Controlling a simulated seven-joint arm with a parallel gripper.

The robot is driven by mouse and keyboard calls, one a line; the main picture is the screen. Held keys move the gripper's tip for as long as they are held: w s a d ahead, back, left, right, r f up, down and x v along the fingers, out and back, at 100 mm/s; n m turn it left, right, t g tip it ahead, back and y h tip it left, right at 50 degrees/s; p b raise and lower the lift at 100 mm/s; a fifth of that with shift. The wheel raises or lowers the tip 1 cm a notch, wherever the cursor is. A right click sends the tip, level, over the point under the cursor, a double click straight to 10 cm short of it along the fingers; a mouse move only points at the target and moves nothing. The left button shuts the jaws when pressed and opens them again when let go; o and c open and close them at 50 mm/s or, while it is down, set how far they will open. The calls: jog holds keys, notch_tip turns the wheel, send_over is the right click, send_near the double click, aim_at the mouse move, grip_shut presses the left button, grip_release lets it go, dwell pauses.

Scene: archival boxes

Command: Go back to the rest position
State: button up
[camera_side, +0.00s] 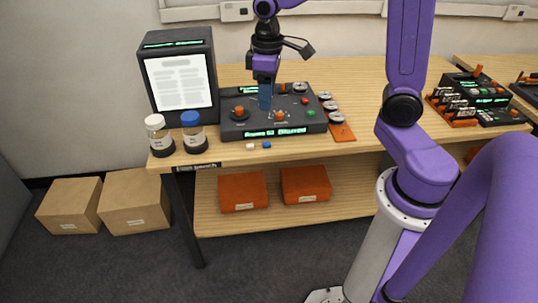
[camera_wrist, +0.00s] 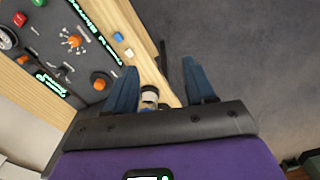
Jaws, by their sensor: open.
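My gripper (camera_side: 266,106) points down over the dark control panel (camera_side: 232,131) on the wooden table. In the side view its blue fingers overlap the panel's knobs, and I cannot tell whether they touch it. In the wrist view the fingers of my gripper (camera_wrist: 160,64) are spread apart with nothing held between them. A bottle top (camera_wrist: 149,93) shows beyond the fingers near the table edge. The panel (camera_wrist: 60,28) with its orange knobs fills the upper left of that view.
A screen box (camera_side: 180,84) and two bottles, white-capped (camera_side: 159,138) and blue-capped (camera_side: 193,135), stand left of the panel. Small white (camera_side: 250,146) and blue (camera_side: 267,145) pieces lie in front. An orange strip with grey discs (camera_side: 342,132) lies right. The table's middle right is clear.

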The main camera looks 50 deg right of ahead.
jog(key=s+a+n, duration=0.2)
jog(key=s+n, duration=0.1)
jog(key=s, duration=0.8)
jog(key=s+a+f+n, duration=0.1)
jog(key=s+a+n, duration=0.2)
jog(key=s, duration=0.8)
jog(key=shift+n, duration=0.5)
jog(key=w+r+m, duration=0.1)
jog(key=w+m, duration=0.3)
jog(key=w, duration=0.7)
jog(key=m, duration=0.9)
send_over(280, 113)
notch_tip(280, 113, down, 3)
notch_tip(280, 113, down, 17)
jog(key=shift+a+r, duration=0.1)
jog(key=shift+a, duration=0.05)
